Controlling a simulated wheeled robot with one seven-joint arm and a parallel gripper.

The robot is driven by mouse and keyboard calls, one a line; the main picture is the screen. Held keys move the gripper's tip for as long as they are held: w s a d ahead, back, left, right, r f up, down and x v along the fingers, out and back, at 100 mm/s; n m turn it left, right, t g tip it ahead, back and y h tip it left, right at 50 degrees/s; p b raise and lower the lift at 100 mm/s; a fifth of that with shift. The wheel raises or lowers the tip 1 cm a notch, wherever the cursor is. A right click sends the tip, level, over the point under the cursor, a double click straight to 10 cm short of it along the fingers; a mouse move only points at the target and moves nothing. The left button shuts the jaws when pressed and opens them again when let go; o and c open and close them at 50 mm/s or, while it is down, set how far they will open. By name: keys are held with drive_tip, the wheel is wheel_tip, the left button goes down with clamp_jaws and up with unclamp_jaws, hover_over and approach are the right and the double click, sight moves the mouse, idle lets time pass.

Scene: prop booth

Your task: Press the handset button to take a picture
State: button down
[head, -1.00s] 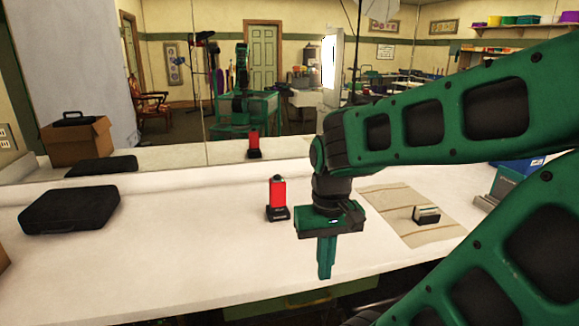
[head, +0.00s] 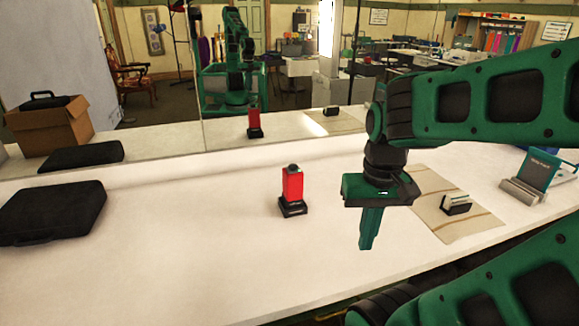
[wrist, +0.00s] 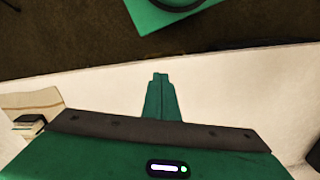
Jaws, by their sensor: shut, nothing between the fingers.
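A red upright handset (head: 292,184) with a dark button-like top stands in a black base on the white counter, in the middle of the head view. My gripper (head: 367,246) is shut and empty, pointing down to the right of the handset and apart from it. The shut fingers also show in the wrist view (wrist: 160,78). The handset does not show in the wrist view.
A small black-and-white item (head: 456,205) lies on a beige cloth (head: 428,190) right of my gripper. A teal-and-grey device (head: 537,175) stands at far right. A black case (head: 52,212) lies at left. A mirror behind the counter reflects the scene. The counter's left middle is clear.

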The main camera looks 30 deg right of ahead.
drive_tip(key=w+d+r+t, duration=0.2)
drive_tip(key=w, duration=0.7)
drive_tip(key=w+d+r+t, duration=0.2)
drive_tip(key=w+r, duration=0.1)
drive_tip(key=w, duration=0.7)
wheel_tip(320, 180, up, 7)
drive_tip(key=n+t+y, duration=0.1)
drive_tip(key=t+y, duration=0.2)
drive_tip(key=t, duration=0.2)
hover_over(296, 166)
drive_tip(key=shift+f, duration=0.1)
drive_tip(key=shift+f, duration=0.1)
drive_tip(key=shift+f, duration=4.3)
drive_tip(key=shift+f, duration=0.15)
drive_tip(key=shift+s+f, duration=0.1)
drive_tip(key=shift+f, duration=0.1)
